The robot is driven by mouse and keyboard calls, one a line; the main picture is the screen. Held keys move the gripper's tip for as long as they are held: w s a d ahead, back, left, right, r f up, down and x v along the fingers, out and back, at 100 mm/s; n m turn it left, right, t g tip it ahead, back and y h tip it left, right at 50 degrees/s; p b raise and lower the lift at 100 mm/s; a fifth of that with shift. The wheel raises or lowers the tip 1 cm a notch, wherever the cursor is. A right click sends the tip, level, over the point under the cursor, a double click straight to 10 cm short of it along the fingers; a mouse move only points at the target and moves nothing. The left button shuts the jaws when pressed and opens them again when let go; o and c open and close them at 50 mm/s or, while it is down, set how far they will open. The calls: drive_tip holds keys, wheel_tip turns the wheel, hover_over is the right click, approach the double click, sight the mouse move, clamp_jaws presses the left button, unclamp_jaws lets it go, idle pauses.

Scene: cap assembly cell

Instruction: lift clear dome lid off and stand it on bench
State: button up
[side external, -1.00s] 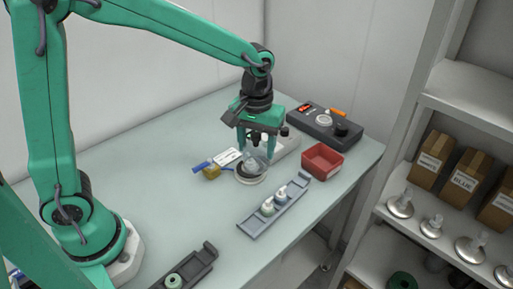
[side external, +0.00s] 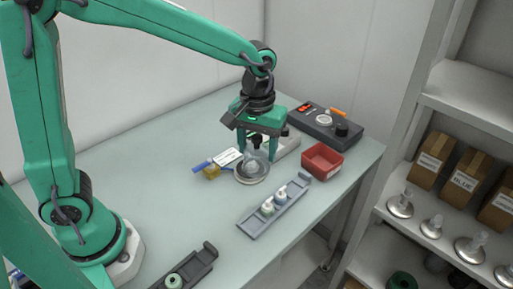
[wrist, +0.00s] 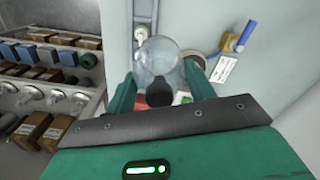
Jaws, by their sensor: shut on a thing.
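The clear dome lid (side external: 258,161) is over a round pale base (side external: 252,179) on the bench (side external: 200,225). My gripper (side external: 258,154) is above the base, with one finger on each side of the lid's top, shut on it. In the wrist view the clear dome (wrist: 158,56) shows between my green fingers, with a dark round knob close to the camera. Part of the round base (wrist: 197,58) shows beside and behind it. I cannot tell whether the lid's rim touches the base.
A red bin (side external: 322,160) stands right of the base, with a dark control box (side external: 325,126) behind. A grey tray (side external: 250,228) with small bottles lies in front. A white card, blue pen and yellow block (side external: 211,173) lie left.

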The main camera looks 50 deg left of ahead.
drive_tip(key=s+a+f, duration=0.3)
drive_tip(key=a+f, duration=0.2)
drive_tip(key=a, duration=0.1)
drive_tip(key=shift+s+a+f, duration=0.15)
drive_tip(key=shift+a+f, duration=0.1)
drive_tip(key=shift+f, duration=0.15)
drive_tip(key=shift+f, duration=0.85)
drive_tip(key=shift+f, duration=0.15)
drive_tip(key=shift+f, duration=0.65)
drive_tip(key=shift+f, duration=0.3)
drive_tip(key=shift+f, duration=0.25)
drive_tip(key=shift+f, duration=0.15)
idle(0.7)
